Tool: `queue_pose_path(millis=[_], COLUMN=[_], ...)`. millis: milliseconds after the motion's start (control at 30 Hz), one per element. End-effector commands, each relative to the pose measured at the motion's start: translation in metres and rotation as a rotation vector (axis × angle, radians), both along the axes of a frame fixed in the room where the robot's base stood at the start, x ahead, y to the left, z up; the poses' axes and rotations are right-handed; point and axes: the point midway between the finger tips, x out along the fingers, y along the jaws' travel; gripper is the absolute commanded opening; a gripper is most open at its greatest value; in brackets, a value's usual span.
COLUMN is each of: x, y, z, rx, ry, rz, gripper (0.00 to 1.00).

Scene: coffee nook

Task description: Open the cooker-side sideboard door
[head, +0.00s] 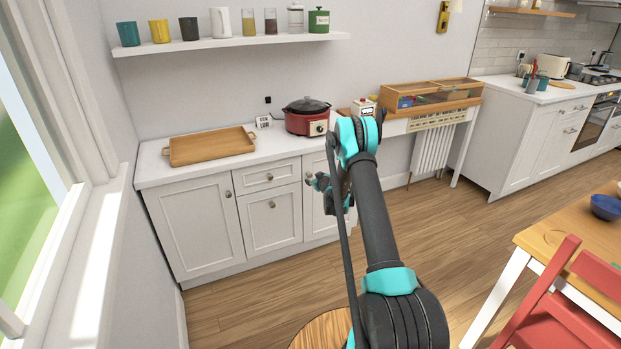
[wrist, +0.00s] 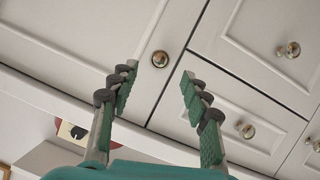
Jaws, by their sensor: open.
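The white sideboard's cooker-side door (head: 316,222) is shut, at the right end of the sideboard and partly hidden by my arm in the head view. In the wrist view, seen upside down, this door (wrist: 100,35) fills the upper left, with its round metal knob (wrist: 160,58) near its edge. My gripper (head: 318,184) is in front of this door. In the wrist view my gripper (wrist: 158,77) is open and empty. The knob shows just beyond the gap between the fingertips, with no finger touching it. The exact distance to the knob is unclear.
The red cooker (head: 307,117) and a wooden tray (head: 211,145) stand on the sideboard top. The middle drawer (head: 267,177) and far-left door (head: 197,225) are shut. A table (head: 560,232) with a red chair (head: 570,300) stands at right.

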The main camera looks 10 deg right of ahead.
Motion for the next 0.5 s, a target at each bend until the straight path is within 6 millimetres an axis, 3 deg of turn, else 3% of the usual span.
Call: queue_pose_path(millis=[233, 500], x=[0.038, 0.053], y=[0.008, 0.011], z=[-0.016, -0.022], rx=[-0.001, 0.001], ry=[0.0, 0.0], rz=[0.0, 0.0], gripper=[0.47, 0.47])
